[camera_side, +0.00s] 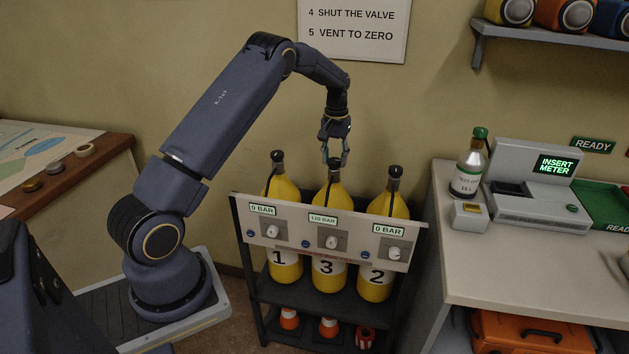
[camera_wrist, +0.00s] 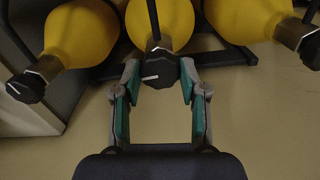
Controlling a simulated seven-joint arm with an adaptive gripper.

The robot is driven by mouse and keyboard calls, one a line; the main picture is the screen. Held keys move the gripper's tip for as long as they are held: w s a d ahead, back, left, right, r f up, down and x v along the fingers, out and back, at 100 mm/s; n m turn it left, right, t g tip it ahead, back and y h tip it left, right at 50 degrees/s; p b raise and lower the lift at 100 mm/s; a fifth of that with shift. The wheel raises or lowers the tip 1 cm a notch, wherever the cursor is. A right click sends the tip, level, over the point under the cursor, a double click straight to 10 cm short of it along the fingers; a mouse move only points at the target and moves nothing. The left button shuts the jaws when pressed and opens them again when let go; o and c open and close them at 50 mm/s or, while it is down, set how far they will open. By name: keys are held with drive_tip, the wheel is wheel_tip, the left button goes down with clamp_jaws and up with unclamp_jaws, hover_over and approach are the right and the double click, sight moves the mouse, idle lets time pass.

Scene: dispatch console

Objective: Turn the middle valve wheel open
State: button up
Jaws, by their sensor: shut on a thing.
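The middle yellow cylinder (camera_side: 328,199), numbered 3, stands upright between two others. Its valve wheel (camera_wrist: 158,70) is a black knob with a white mark, which points left in the wrist view. My gripper (camera_side: 335,156) comes down on it from above. In the wrist view, the green-padded fingers of my gripper (camera_wrist: 157,83) lie on both sides of the wheel and are shut on it. The middle readout (camera_side: 323,218) shows 110 BAR. In the side view the fingers partly hide the wheel.
Cylinder 1 (camera_side: 284,191) and cylinder 2 (camera_side: 389,205) stand close on either side, each with its own black valve wheel. Their readouts show 0 BAR. A grey panel (camera_side: 286,238) with white knobs crosses the rack front. A counter (camera_side: 542,267) stands at right.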

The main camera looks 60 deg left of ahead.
sight(335, 160)
drive_tip(key=shift+n, duration=0.7)
drive_tip(key=o, duration=1.1)
drive_tip(key=shift+o, duration=0.2)
wheel_tip(335, 160, up, 12)
